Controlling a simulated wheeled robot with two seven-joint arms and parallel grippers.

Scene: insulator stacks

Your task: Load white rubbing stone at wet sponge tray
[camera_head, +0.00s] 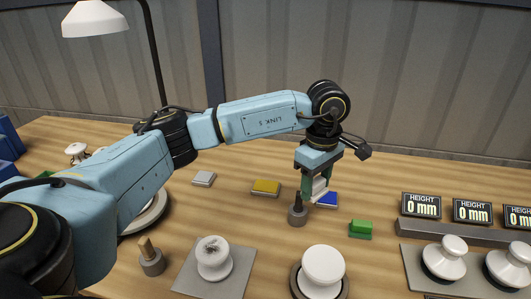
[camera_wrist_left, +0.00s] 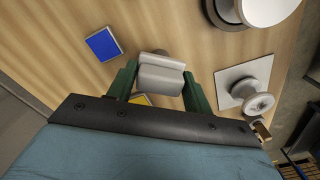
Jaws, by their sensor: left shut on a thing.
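My left gripper (camera_head: 319,194) is shut on a white block, which looks like the white rubbing stone (camera_head: 320,187), and holds it above the table. In the left wrist view the pale stone (camera_wrist_left: 160,78) sits between the two green fingers of the gripper (camera_wrist_left: 160,88). A flat yellow pad (camera_head: 266,187), which may be the wet sponge tray, lies on the table left of the gripper. In the left wrist view this yellow pad (camera_wrist_left: 140,99) is mostly hidden behind the gripper. My right gripper is not in view.
A dark peg on a round base (camera_head: 297,215) stands close to the gripper. A green block (camera_head: 360,230), a grey pad (camera_head: 204,178) and white insulators (camera_head: 323,267) stand around. Height displays (camera_head: 421,207) are at the right. Bare wood lies between the pads.

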